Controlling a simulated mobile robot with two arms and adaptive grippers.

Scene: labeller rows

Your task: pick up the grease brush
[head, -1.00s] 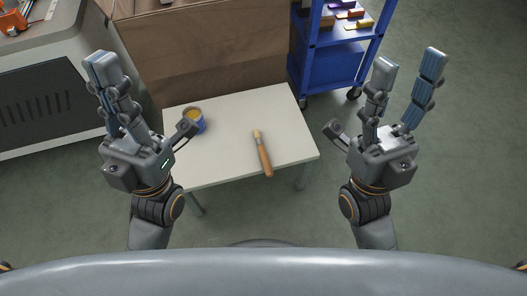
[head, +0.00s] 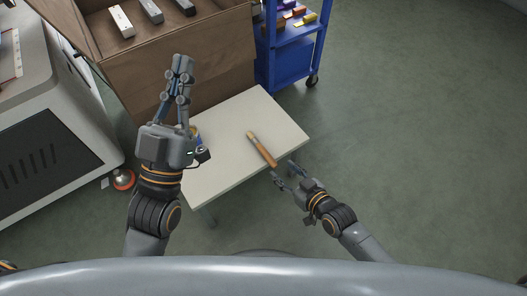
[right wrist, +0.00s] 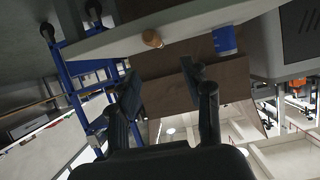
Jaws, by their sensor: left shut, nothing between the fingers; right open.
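The grease brush (head: 263,149) lies on the small white table, with pale bristles toward the back and its orange-brown handle toward the front right edge. In the right wrist view the round end of its handle (right wrist: 152,39) shows at the table edge, ahead of the fingers. My right gripper (head: 284,170) is open and empty, just off the table's front right edge, with its fingers close to the handle end. It also shows in the right wrist view (right wrist: 158,76). My left gripper (head: 182,62) is shut and empty, raised over the table's left side.
The white table (head: 228,175) is mostly bare. A blue can (head: 198,138) stands at its left, partly hidden by my left gripper; it also shows in the right wrist view (right wrist: 224,41). A wooden box (head: 215,60) and blue cart (head: 290,65) stand behind. Floor at right is clear.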

